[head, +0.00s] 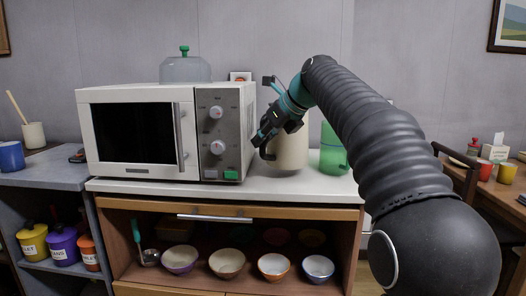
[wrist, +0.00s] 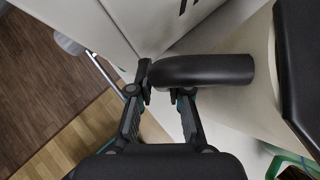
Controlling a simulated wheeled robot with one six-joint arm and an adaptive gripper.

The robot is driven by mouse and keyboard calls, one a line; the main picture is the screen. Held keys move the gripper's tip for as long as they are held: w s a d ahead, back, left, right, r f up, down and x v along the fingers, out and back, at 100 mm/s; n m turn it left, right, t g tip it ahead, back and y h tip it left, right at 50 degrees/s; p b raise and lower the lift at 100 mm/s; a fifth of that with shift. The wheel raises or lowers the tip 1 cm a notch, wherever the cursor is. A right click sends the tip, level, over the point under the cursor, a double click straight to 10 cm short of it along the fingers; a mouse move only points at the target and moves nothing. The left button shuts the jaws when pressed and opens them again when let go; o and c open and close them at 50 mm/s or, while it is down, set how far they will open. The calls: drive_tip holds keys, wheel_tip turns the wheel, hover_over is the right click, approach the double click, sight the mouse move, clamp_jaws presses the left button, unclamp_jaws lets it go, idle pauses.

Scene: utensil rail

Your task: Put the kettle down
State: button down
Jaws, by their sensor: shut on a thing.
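The kettle (head: 289,149) is cream with a dark handle (head: 266,149). It is at the white counter, right of the microwave, and looks upright. I cannot tell whether its base touches the counter. My gripper (head: 262,138) is at the handle on the kettle's left side. In the wrist view my gripper (wrist: 162,98) is shut on the black handle (wrist: 205,70), a finger on each side. The cream kettle body (wrist: 262,85) shows beside it, with a dark part at the right edge. My arm hides part of the kettle's top in the head view.
The white microwave (head: 141,135) stands close on the left, with a clear dome (head: 185,69) on top. A green translucent container (head: 333,150) stands just right of the kettle. The counter (head: 225,190) is bare along its front. Several bowls sit on the shelf below.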

sight(263, 153)
drive_tip(key=shift+f+b, duration=0.35)
drive_tip(key=shift+f, duration=1.25)
drive_tip(key=c, duration=1.1)
unclamp_jaws()
drive_tip(key=shift+f, duration=0.1)
drive_tip(key=shift+r, duration=0.25)
drive_tip(key=p+v, duration=0.1)
drive_tip(key=v, duration=1.1)
drive_tip(key=shift+f, duration=0.1)
